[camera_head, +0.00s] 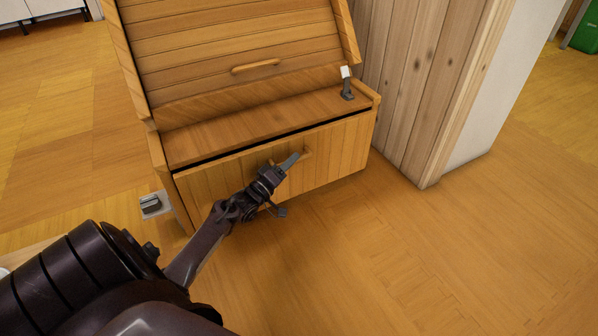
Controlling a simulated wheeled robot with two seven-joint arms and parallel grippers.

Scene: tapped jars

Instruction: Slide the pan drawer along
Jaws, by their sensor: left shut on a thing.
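The wooden cabinet (240,120) stands at the upper middle with a slatted drawer front (335,150) low on its face. A dark gap runs along the top edge of the drawer front. My left gripper (290,164) is at the drawer front's small wooden handle (306,154) and is shut on it; the fingers partly hide the handle. A tilted slatted panel (225,40) with its own handle (255,66) rises above the drawer. My right gripper is not in view.
A small dark fitting with a white top (346,84) stands on the cabinet's right ledge. A metal bracket (151,204) sits at its lower left. A plank-clad wall end (425,90) is close on the right. The floor (400,260) in front is clear.

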